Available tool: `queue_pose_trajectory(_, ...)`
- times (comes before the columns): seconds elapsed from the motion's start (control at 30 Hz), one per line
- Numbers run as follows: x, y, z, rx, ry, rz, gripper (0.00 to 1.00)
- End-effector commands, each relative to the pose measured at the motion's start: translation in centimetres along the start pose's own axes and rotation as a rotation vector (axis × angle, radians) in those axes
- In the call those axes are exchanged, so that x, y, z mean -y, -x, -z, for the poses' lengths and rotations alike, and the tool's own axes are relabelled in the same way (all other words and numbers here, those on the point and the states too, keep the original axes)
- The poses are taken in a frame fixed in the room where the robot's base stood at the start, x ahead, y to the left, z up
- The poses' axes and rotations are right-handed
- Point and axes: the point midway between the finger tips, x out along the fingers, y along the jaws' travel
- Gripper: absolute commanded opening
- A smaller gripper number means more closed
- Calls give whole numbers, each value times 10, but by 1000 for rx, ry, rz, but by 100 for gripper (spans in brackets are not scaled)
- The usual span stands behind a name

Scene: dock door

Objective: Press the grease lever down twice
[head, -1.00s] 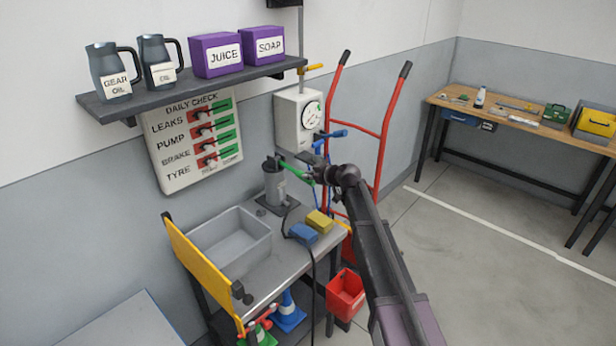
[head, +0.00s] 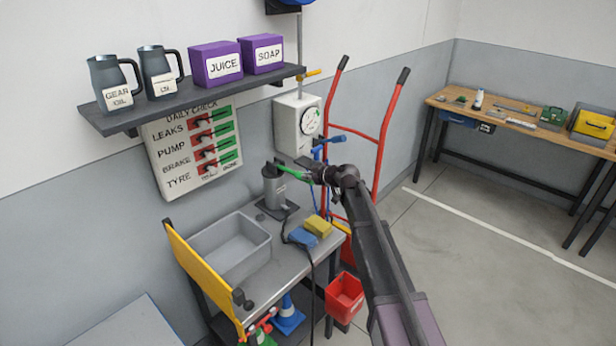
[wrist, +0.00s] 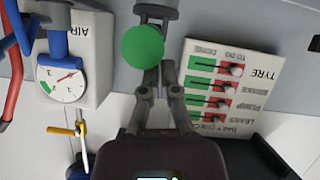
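The grease pump (head: 274,191) is a grey cylinder on a dark base at the back of the metal bench. Its green lever (head: 293,173) points right from the pump top, sloping slightly down. My gripper (head: 318,174) is at the lever's free end.
An air gauge box (head: 297,124) and red hand truck (head: 352,135) stand behind. A daily check board (head: 194,150) hangs left, below a shelf (head: 190,97).

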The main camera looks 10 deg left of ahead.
Motion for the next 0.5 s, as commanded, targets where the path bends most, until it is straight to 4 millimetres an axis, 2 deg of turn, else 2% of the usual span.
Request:
queue_pose_trajectory(0.03, 0, 5, 8, 0, 0, 0, 0)
queue_pose_trajectory(0.13, 0, 9, 16, -2, 0, 0, 0)
queue_pose_trajectory(0.5, 5, 71, -6, -3, -2, -3, 0)
